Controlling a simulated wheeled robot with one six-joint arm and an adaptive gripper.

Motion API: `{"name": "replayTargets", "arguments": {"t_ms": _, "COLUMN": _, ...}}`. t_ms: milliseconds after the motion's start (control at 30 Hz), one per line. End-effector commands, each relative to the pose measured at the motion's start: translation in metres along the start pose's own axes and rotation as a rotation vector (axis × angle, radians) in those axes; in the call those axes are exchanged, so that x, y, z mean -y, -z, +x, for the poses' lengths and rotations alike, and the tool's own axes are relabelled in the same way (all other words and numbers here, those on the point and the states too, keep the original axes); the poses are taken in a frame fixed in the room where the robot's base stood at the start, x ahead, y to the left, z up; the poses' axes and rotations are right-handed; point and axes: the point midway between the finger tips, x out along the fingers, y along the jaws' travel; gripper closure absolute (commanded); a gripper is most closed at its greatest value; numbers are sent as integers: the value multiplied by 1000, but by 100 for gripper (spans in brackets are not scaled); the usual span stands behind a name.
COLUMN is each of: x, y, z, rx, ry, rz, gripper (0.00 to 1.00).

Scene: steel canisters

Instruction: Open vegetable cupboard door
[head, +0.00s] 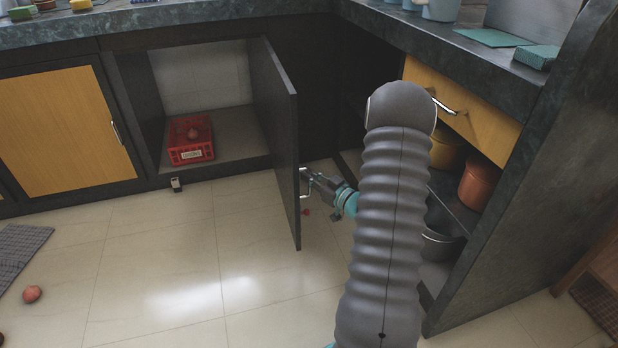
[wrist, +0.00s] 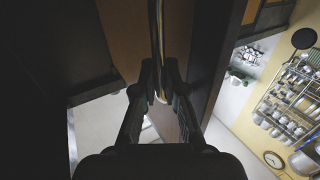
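The vegetable cupboard door (head: 276,140) stands swung wide open, jutting out from the cabinet. The cupboard interior (head: 240,135) shows behind it, with a red crate (head: 191,154) holding a round reddish vegetable (head: 192,134). My gripper (head: 309,180) is at the door's outer face near its free edge, at the metal handle (head: 303,190). In the wrist view my gripper's fingers (wrist: 160,88) close on both sides of the handle bar (wrist: 157,38). The exact contact is dark and partly hidden.
A closed wooden cupboard door (head: 65,130) is at left. A drawer (head: 468,105) and open shelves with orange pots (head: 478,186) stand close right of my arm. A reddish round item (head: 32,294) lies near the grey mat (head: 20,250). The middle floor is clear.

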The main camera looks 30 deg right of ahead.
Motion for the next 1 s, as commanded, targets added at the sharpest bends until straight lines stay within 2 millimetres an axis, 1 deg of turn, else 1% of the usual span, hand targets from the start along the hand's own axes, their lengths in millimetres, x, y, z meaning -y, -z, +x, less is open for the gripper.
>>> {"name": "replayTargets", "arguments": {"t_ms": 33, "x": -3, "y": 2, "z": 2, "rx": -3, "ry": -5, "rz": -4, "gripper": 100}}
{"name": "replayTargets", "arguments": {"t_ms": 233, "x": -4, "y": 2, "z": 2, "rx": -4, "ry": -7, "rz": -5, "gripper": 100}}
{"name": "replayTargets", "arguments": {"t_ms": 267, "x": -4, "y": 2, "z": 2, "rx": -4, "ry": -8, "rz": -6, "gripper": 85}}
{"name": "replayTargets", "arguments": {"t_ms": 300, "x": -4, "y": 2, "z": 2, "rx": -4, "ry": -8, "rz": -6, "gripper": 75}}
{"name": "replayTargets", "arguments": {"t_ms": 333, "x": -4, "y": 2, "z": 1, "rx": -4, "ry": -8, "rz": -5, "gripper": 67}}
{"name": "replayTargets", "arguments": {"t_ms": 367, "x": -5, "y": 2, "z": 1, "rx": -4, "ry": -8, "rz": -5, "gripper": 64}}
{"name": "replayTargets", "arguments": {"t_ms": 667, "x": -6, "y": 1, "z": -2, "rx": -2, "ry": -12, "rz": -3, "gripper": 64}}
{"name": "replayTargets", "arguments": {"t_ms": 767, "x": -7, "y": 1, "z": -8, "rx": -2, "ry": -14, "rz": -3, "gripper": 64}}
{"name": "replayTargets", "arguments": {"t_ms": 867, "x": -8, "y": 1, "z": -21, "rx": -1, "ry": -17, "rz": -3, "gripper": 64}}
{"name": "replayTargets", "arguments": {"t_ms": 1000, "x": -8, "y": 1, "z": -47, "rx": -1, "ry": -18, "rz": -2, "gripper": 64}}
